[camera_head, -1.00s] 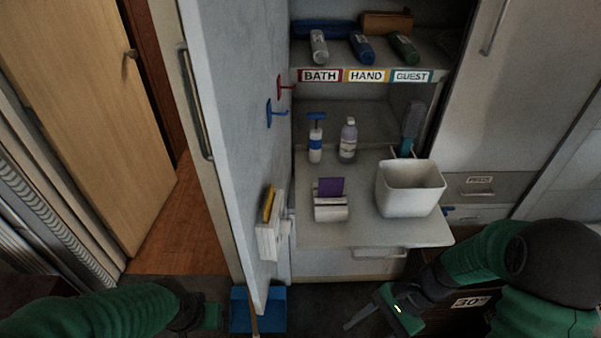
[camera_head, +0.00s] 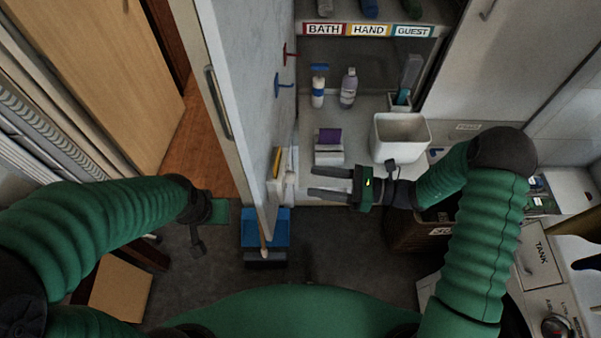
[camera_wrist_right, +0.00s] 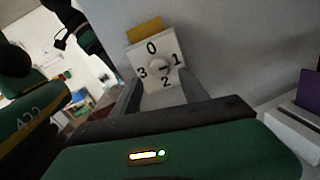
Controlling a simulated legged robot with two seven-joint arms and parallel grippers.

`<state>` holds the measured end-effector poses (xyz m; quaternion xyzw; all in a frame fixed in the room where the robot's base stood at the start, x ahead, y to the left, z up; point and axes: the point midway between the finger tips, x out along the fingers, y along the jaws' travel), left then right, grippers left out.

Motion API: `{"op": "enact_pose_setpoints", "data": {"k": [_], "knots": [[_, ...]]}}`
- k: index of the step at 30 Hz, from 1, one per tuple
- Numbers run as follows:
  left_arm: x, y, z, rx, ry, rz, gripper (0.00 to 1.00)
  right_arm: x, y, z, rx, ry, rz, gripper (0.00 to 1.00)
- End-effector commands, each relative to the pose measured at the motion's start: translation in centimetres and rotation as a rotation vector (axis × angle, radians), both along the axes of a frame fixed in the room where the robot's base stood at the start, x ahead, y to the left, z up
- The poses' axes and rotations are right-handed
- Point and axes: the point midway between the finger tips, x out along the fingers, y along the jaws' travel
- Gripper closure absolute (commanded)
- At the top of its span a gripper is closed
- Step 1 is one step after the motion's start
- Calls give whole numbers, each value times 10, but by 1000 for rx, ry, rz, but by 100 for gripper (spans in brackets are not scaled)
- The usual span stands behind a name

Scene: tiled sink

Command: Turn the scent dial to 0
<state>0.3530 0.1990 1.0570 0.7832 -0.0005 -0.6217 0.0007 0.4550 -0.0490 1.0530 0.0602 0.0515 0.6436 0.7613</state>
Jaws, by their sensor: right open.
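The scent dial is a white box with a yellow piece on top, fixed to the inner face of the open cabinet door (camera_head: 222,75). In the right wrist view the dial (camera_wrist_right: 158,62) shows 0 at top, 1 right, 2 below and 3 left around a small pale knob; its pointing direction is unclear. In the head view the dial box (camera_head: 275,189) is seen edge-on. My right gripper (camera_head: 311,182) is open and empty, its fingers pointing left at the dial, apart from it. My left gripper (camera_head: 218,211) is at lower left; its fingers are not visible.
A shelf holds a purple-topped dispenser (camera_head: 329,147), a white bin (camera_head: 400,136) and two bottles, right of the dial. Red and blue hooks (camera_head: 284,84) stick out from the door above it. A blue dustpan (camera_head: 265,229) stands on the floor below.

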Motion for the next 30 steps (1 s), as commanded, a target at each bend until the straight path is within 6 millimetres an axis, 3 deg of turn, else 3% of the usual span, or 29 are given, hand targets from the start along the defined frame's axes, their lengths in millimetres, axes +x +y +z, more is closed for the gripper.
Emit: {"op": "enact_pose_setpoints", "data": {"k": [3, 7, 17, 27, 30], "knots": [[0, 0, 9, 0, 0, 0, 64, 3, 27, 2, -1, 0, 3, 48], [0, 0, 12, 0, 0, 0, 64, 7, 44, 1, -1, 0, 2, 48], [0, 0, 12, 0, 0, 0, 64, 9, 51, 0, -1, -1, 0, 48], [0, 0, 12, 0, 0, 0, 64, 9, 50, 0, -1, -2, -1, 91], [0, 0, 12, 0, 0, 0, 64, 9, 50, 0, -1, -2, -1, 100]]}}
